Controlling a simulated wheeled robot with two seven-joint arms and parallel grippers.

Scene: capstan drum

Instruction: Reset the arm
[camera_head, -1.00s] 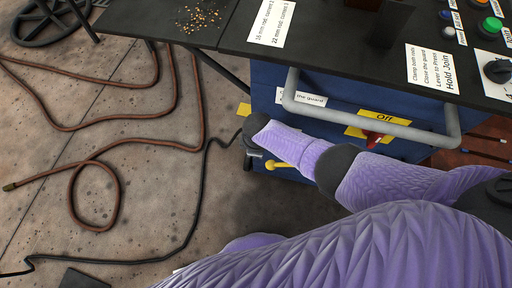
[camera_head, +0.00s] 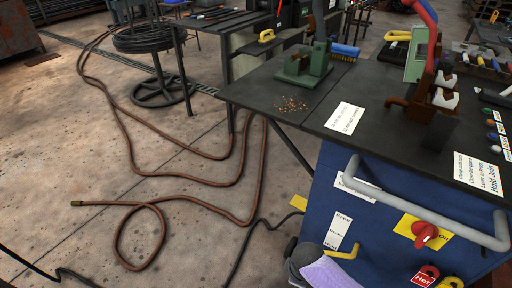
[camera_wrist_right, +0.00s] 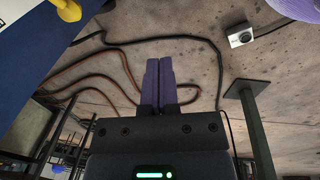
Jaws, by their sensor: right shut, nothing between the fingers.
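My right gripper (camera_wrist_right: 158,82) fills the middle of the right wrist view. Its two dark fingers lie side by side, shut with nothing between them, over open concrete floor. The blue cabinet (camera_wrist_right: 28,45) and a yellow handle (camera_wrist_right: 68,8) are at the upper left of that view, apart from the fingers. In the head view, a purple and grey part of my arm (camera_head: 325,272) shows at the bottom edge, in front of the blue cabinet (camera_head: 375,235). The fingertips cannot be made out there. My left gripper is in neither view.
A grey guard bar (camera_head: 420,212) sticks out from the cabinet front, near a red switch (camera_head: 425,233) and yellow lever (camera_head: 345,252). A brown hose (camera_head: 190,195) and black cable lie on the floor. A dark bench top (camera_head: 290,95) carries tools.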

